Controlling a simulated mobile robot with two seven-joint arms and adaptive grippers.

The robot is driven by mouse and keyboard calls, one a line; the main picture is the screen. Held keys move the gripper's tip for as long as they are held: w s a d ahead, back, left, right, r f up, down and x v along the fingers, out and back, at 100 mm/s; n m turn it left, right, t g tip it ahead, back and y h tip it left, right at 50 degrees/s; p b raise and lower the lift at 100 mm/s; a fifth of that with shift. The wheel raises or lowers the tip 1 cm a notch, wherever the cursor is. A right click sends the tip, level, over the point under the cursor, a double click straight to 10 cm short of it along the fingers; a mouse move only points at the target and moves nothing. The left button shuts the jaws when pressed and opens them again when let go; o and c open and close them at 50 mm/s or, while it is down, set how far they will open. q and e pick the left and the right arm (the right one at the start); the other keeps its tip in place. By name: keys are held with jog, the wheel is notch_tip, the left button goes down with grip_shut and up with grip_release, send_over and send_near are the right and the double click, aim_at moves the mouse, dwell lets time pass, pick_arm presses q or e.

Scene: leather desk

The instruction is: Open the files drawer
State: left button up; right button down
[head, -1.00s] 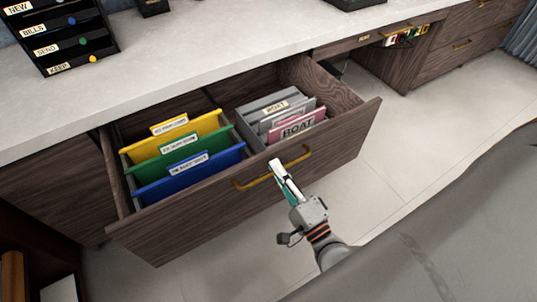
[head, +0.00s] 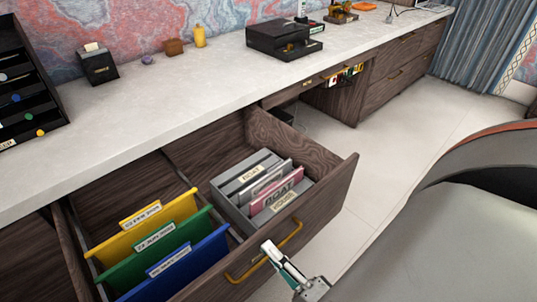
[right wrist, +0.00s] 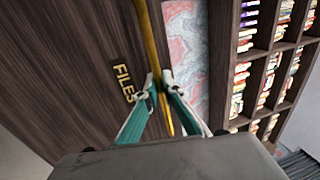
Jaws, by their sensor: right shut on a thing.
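The files drawer (head: 330,205) is dark wood and stands pulled well out from under the counter. Yellow, green and blue hanging folders (head: 170,243) fill its left part, and grey and pink dividers (head: 262,185) its right part. Its brass handle (head: 268,252) runs along the front. My right gripper (head: 268,250) is at the handle; in the right wrist view the gripper (right wrist: 160,82) has its fingertips closed around the brass bar (right wrist: 153,40), beside the FILES label (right wrist: 124,82). My left gripper is not in view.
The pale countertop (head: 190,98) above holds a black sorter (head: 25,90) at left, a black box (head: 97,65) and a black printer-like tray (head: 284,40). A grey chair (head: 440,240) stands close at the right. Light floor (head: 400,140) is clear between chair and desk.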

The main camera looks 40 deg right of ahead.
jog(key=c, duration=2.5)
grip_release()
jog(key=s, duration=0.4)
jog(key=s+f, duration=0.1)
jog(key=s, duration=0.3)
jog(key=s+f, duration=0.1)
jog(key=s, duration=0.3)
jog(key=shift+d+f, duration=0.2)
jog(key=shift+w, duration=0.1)
